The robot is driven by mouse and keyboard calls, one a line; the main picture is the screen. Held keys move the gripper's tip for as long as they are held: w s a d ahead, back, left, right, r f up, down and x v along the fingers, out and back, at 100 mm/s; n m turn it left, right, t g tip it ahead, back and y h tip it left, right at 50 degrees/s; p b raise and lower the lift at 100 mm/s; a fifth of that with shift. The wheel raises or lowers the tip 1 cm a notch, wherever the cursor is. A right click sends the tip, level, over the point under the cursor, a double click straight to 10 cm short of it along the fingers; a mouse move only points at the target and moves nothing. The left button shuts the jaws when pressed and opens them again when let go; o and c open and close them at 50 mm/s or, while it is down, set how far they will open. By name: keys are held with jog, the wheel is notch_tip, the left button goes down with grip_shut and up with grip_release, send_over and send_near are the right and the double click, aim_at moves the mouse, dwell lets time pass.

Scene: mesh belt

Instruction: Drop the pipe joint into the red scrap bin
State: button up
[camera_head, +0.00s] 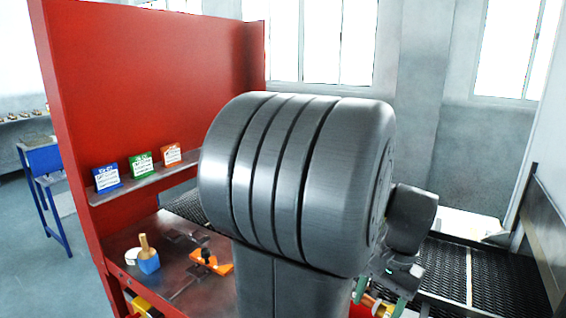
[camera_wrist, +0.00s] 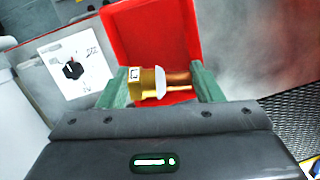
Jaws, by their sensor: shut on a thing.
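My gripper (camera_wrist: 160,72) shows in the wrist view with its two green fingers on either side of a brass-coloured pipe joint (camera_wrist: 148,84), shut on it. The joint lies crosswise between the fingers, with a pale flange or cap near its middle. The red scrap bin (camera_wrist: 150,35) shows behind and beyond the joint, its interior partly hidden by the joint and fingers. I cannot tell the height of the joint over the bin. In the head view my gripper (camera_head: 388,280) is at the lower right, largely hidden behind my grey arm.
A white panel with a black knob (camera_wrist: 73,70) stands left of the bin. In the head view, a red workbench (camera_head: 150,90) carries a blue block with a wooden handle (camera_head: 148,262) and an orange tool (camera_head: 212,262). A dark mesh belt (camera_head: 455,270) runs at the right.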

jog(key=x, duration=0.1)
jog(key=b+x, duration=0.2)
jog(key=shift+w+d+f, duration=0.1)
jog(key=shift+d+f, duration=0.1)
jog(key=shift+d, duration=0.1)
jog(key=o, duration=1.4)
jog(key=v, duration=1.4)
jog(key=shift+b, duration=0.4)
jog(key=shift+f, duration=0.15)
jog(key=x, duration=1.3)
jog(key=shift+a+p, duration=0.1)
jog(key=shift+p, duration=0.2)
jog(key=shift+a+p+v, duration=0.15)
jog(key=shift+p+v, duration=0.55)
jog(key=shift+p, duration=0.05)
jog(key=shift+a+p+v, duration=0.1)
jog(key=shift+p+v, duration=0.55)
jog(key=shift+p, duration=0.05)
